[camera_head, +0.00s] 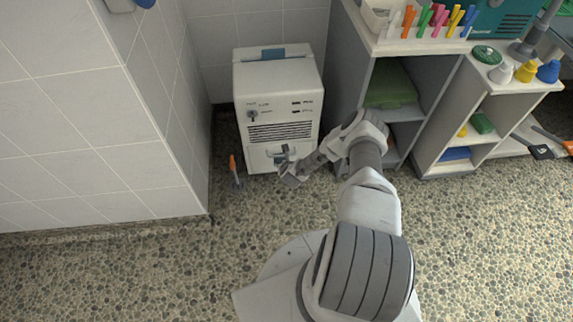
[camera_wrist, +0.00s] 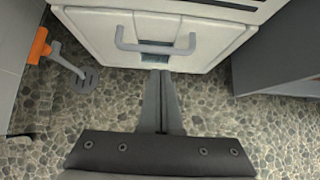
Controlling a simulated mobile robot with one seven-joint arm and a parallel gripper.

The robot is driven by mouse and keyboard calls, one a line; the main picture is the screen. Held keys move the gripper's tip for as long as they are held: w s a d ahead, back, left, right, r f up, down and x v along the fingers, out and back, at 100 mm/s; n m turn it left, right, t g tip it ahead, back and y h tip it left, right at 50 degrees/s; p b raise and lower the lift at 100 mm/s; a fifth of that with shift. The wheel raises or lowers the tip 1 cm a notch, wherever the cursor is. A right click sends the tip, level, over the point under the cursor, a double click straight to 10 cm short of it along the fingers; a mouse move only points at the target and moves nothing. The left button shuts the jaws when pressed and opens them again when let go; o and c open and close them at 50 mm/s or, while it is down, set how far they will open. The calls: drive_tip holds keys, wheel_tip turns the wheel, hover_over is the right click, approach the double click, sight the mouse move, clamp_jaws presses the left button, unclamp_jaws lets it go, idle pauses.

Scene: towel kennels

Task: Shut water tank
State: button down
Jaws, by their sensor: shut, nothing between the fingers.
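The water tank is the white front panel (camera_wrist: 95,35) with a grey bar handle at the foot of a white box-shaped machine (camera_head: 278,85). In the head view the tank (camera_head: 260,157) is partly hidden by my gripper (camera_head: 287,163). In the wrist view my gripper (camera_wrist: 162,75) is shut and empty, its fingertips close to the lower edge of the tank, below the handle (camera_wrist: 155,47). I cannot tell whether they touch it. How far the tank stands out from the machine is not clear.
An orange-handled tool (camera_head: 234,168) stands on the pebbled floor left of the machine. A tiled wall (camera_head: 150,110) is at the left. A grey-and-white shelf unit (camera_head: 345,60) stands close on the right. The floor in front is open.

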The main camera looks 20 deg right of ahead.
drive_tip(key=p+v, duration=0.4)
drive_tip(key=v, duration=0.6)
drive_tip(key=shift+s+p, duration=0.3)
